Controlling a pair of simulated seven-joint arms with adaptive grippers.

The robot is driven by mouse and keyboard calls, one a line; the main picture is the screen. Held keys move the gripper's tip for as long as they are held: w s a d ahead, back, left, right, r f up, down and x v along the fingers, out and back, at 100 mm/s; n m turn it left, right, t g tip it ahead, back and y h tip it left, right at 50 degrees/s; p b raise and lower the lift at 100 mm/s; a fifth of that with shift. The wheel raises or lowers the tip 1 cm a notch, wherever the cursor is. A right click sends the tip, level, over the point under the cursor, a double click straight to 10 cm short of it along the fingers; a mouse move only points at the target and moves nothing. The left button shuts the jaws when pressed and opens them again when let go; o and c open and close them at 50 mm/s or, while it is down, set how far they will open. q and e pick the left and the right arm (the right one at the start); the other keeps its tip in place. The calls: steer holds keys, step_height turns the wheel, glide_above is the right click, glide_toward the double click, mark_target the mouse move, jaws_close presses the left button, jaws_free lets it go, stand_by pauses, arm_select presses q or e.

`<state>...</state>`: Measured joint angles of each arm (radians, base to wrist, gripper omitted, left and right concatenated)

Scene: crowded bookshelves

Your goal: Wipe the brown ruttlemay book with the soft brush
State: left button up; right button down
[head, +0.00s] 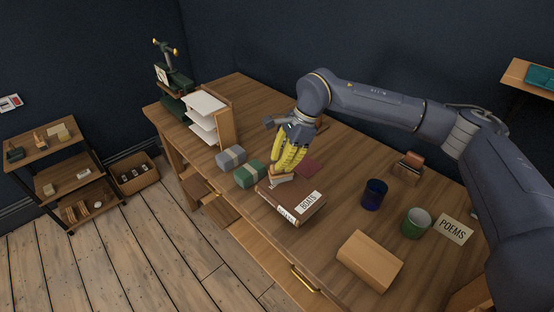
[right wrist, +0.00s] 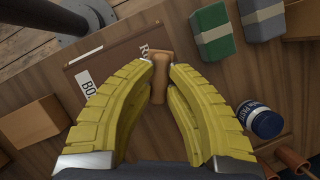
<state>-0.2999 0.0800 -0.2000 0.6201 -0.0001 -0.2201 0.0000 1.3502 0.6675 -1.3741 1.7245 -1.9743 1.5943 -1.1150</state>
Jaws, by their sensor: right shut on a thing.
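The brown book (head: 283,207) lies flat on the wooden desk, with a white label reading BOATS on its cover. In the right wrist view the brown book (right wrist: 115,60) is partly hidden by my fingers, and only the start of its lettering shows. My right gripper (head: 286,168) has yellow fingers and is shut on the soft brush (head: 281,179), at the book's far edge. In the right wrist view the brush's wooden handle (right wrist: 161,72) stands between the fingertips. I cannot tell whether the bristles touch the cover. My left gripper is not in view.
A green bundle (head: 250,173) and a grey bundle (head: 231,157) sit left of the book. A wooden box (head: 370,261), a dark blue cup (head: 375,193), a green cup (head: 416,223) and a POEMS card (head: 454,229) stand to the right. A paper rack (head: 226,127) stands behind.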

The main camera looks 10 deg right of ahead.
steer(key=shift+s+d, duration=0.55)
steer(key=shift+s, duration=0.3)
steer(key=shift+s+d, duration=0.6)
steer(key=shift+s, duration=0.3)
steer(key=shift+s+d, duration=0.55)
steer(key=shift+s, duration=0.3)
steer(key=shift+s+d+f, duration=0.15)
steer(key=shift+s+d, duration=0.3)
steer(key=shift+s, duration=0.35)
steer(key=shift+s+d+f, duration=0.1)
steer(key=shift+s+d, duration=0.05)
steer(key=shift+s, duration=0.05)
steer(key=shift+f, duration=0.1)
steer(key=shift+d, duration=0.1)
step_height(320, 180, up, 6)
steer(key=shift+s+d+r, duration=0.15)
steer(key=shift+s+r, duration=0.05)
steer(key=shift+r, duration=0.05)
steer(key=shift+r, duration=0.1)
steer(key=shift+r, duration=1.45)
